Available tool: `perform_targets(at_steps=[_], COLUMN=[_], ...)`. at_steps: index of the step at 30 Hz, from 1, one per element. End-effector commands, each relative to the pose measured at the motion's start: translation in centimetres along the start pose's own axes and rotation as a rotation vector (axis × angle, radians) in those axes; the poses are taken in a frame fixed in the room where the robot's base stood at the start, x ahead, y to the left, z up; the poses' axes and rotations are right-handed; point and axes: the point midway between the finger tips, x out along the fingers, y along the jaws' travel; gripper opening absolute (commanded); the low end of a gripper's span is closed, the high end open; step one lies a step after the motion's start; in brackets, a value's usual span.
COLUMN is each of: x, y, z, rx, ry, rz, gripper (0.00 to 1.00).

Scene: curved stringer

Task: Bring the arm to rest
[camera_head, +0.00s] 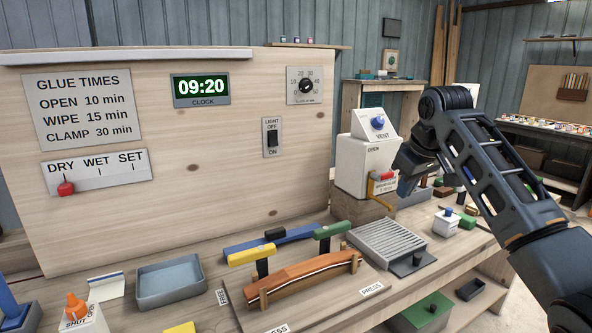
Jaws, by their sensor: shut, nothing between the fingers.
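My dark arm (505,165) rises from the lower right, bends at the top and comes down in front of the white box with the VENT knob. My gripper (403,187) is at its lower end, close to the box's red handle (381,176) and yellow bracket (371,188). It is shut with nothing held. I cannot tell whether it touches the box, as the arm hides part of that area.
The white box (357,160) stands on a wooden block. A curved wooden stringer (300,277) lies in the press among yellow, blue and green-handled clamps. A ribbed grey plate (386,243) and a small white box (446,222) are nearby. A tall panel (200,220) closes the left back.

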Motion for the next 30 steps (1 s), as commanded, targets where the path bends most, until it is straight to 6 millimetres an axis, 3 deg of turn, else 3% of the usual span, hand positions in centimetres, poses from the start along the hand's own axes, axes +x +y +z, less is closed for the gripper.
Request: perform_targets(at_steps=[8, 15, 23, 30], x=[7.6, 14.0, 17.7, 18.3], y=[-5.9, -12.7, -19.4, -24.3], z=[3.5, 8.8, 16.2, 24.0], rx=[0.037, 0.116, 0.223, 0.325], ry=[0.108, 0.243, 0.368, 0.467], rz=[-0.059, -0.106, -0.126, -0.109], gripper=[0.00, 0.00, 0.00, 0.00])
